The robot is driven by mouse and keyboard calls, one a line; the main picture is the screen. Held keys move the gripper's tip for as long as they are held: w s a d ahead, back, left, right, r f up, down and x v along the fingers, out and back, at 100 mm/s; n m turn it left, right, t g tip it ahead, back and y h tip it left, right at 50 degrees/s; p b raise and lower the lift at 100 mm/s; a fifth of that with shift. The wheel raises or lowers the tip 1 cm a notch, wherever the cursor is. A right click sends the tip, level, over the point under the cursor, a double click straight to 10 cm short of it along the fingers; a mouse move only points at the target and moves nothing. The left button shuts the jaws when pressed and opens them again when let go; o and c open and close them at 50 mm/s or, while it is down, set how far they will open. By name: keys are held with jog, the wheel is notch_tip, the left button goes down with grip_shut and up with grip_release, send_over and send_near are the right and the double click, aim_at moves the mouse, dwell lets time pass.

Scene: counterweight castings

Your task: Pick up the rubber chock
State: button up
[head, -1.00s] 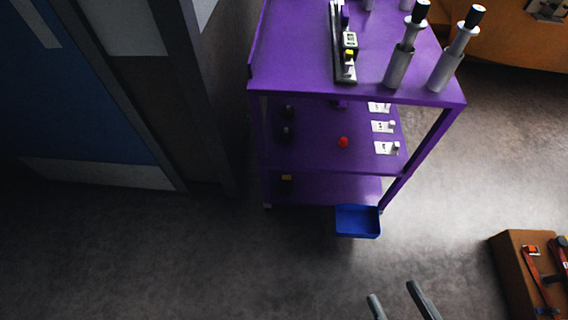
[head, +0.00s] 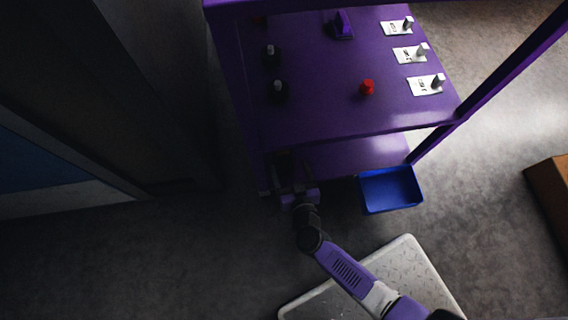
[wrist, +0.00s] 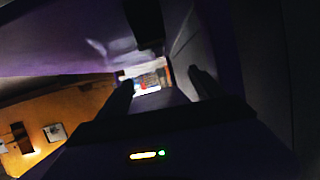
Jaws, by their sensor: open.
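I cannot make out the rubber chock for certain. A small dark item with a yellow top sat at the left of the cart's bottom shelf (head: 350,155) in the earlier head view; my arm and gripper now cover that spot. My gripper (head: 288,165) is at the front left of the cart, by the bottom shelf's edge. In the wrist view my gripper (wrist: 162,90) has its two dark fingers apart, with nothing visible held between them. A dark block (wrist: 145,20) shows beyond the fingertips at the top; it is too dim to identify.
The purple middle shelf (head: 330,105) holds a red knob (head: 367,88), dark knobbed pieces (head: 278,90), a purple piece (head: 341,25) and white cards with small weights (head: 427,84). A blue bin (head: 390,189) hangs at the cart's front. A brown box (head: 550,195) stands right.

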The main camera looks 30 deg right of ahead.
aim_at(284, 157)
jog(key=shift+g+h, duration=0.4)
jog(key=w+f, duration=0.1)
jog(key=f, duration=0.1)
jog(key=w+f+b, duration=0.1)
jog(key=w+f, duration=0.1)
jog(key=w+f+b, duration=0.1)
jog(key=f, duration=0.1)
jog(key=shift+w+f, duration=0.3)
jog(key=shift+f, duration=0.05)
jog(key=b+x, duration=0.3)
jog(key=x, duration=0.1)
jog(key=b+x, duration=0.2)
jog(key=x, duration=0.1)
jog(key=shift+s+d+f+b, duration=0.2)
jog(key=shift+s+d+b, duration=0.1)
jog(key=shift+d, duration=0.1)
jog(key=shift+w+d, duration=0.1)
jog(key=shift+w, duration=0.3)
jog(key=c, duration=1.6)
grip_shut()
jog(key=shift+r, duration=0.1)
